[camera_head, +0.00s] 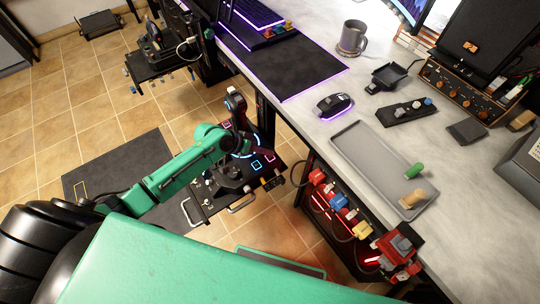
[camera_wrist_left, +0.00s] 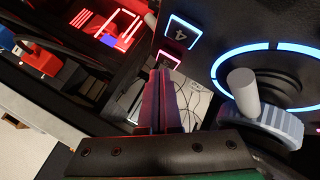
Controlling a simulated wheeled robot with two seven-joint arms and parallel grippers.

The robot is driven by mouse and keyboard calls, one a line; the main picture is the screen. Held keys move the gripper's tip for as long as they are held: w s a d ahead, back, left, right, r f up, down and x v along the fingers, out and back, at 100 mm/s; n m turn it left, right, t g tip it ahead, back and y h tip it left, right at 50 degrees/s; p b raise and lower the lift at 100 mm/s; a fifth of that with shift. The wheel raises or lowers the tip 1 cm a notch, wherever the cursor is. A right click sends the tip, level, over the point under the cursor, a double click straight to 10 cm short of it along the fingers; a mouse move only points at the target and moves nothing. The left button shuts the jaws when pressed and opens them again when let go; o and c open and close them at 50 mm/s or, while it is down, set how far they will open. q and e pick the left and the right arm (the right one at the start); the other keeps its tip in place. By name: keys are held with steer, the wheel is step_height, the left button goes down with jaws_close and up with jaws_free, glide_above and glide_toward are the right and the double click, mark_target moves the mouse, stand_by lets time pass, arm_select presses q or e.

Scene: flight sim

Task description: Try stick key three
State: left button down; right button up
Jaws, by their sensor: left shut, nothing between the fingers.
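The stick panel (camera_head: 226,190) is a dark board with lit square keys and a joystick (camera_head: 236,104), below the desk edge in the head view. Two keys (camera_head: 257,165) glow blue there, and others nearby look pink. The left gripper is shut and empty, low over the panel. My right gripper is not in view.
A ring with a blue glow (camera_wrist_left: 275,47) surrounds a grey stick base (camera_wrist_left: 262,122) and pale knob, right of the fingers. The desk (camera_head: 300,120) overhangs at right. Coloured plugs (camera_head: 338,202) sit in a red-lit shelf under it.

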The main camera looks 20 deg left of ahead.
mark_target(266, 159)
arm_select(q)
step_height(266, 159, up, 5)
steer(key=p, duration=0.4)
steer(key=shift+p, duration=0.35)
stand_by(0.4)
